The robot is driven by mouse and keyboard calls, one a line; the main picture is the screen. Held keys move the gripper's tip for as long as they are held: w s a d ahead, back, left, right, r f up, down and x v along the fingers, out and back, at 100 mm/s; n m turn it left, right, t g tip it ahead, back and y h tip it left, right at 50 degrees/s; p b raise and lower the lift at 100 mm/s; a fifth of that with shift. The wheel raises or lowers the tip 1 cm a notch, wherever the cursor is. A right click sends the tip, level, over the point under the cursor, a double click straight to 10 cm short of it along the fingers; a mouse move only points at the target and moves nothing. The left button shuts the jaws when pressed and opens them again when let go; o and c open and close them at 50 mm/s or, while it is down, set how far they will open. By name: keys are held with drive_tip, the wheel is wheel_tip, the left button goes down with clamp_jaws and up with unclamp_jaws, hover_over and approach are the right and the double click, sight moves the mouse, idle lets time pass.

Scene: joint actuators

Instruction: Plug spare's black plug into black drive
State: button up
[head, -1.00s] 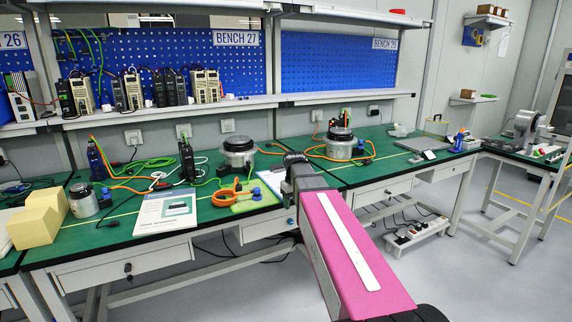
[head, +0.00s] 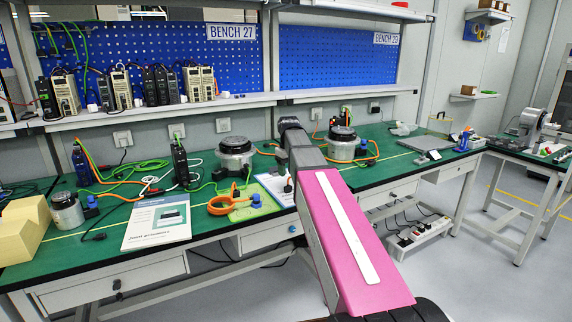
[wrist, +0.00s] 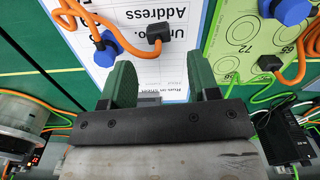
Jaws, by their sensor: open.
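In the wrist view my gripper (wrist: 162,75) is open, its two green fingers apart over a white sheet, with nothing between them. Beyond the fingers, a black plug (wrist: 155,36) on an orange cable lies on the sheet beside a blue plug (wrist: 103,50). A black plug shows on the clipboard in the head view (head: 288,186). Another black plug (wrist: 270,63) lies on the green board at right. A black drive (head: 180,164) stands upright on the bench; a black unit (wrist: 292,138) shows at lower right in the wrist view. Which plug is the spare's cannot be told.
Round actuators stand at left (head: 67,209), middle (head: 236,155) and right (head: 342,145). A green board (head: 255,211), a booklet (head: 157,222) and loose cables lie on the bench. A shelf (head: 165,114) with several drives runs above. Bare bench shows toward the right.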

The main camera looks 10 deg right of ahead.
sight(288, 186)
drive_tip(key=shift+w+r, duration=0.3)
drive_tip(key=shift+w, duration=0.15)
drive_tip(key=shift+f, duration=3.95)
drive_tip(key=c, duration=1)
drive_tip(key=shift+r, duration=2.5)
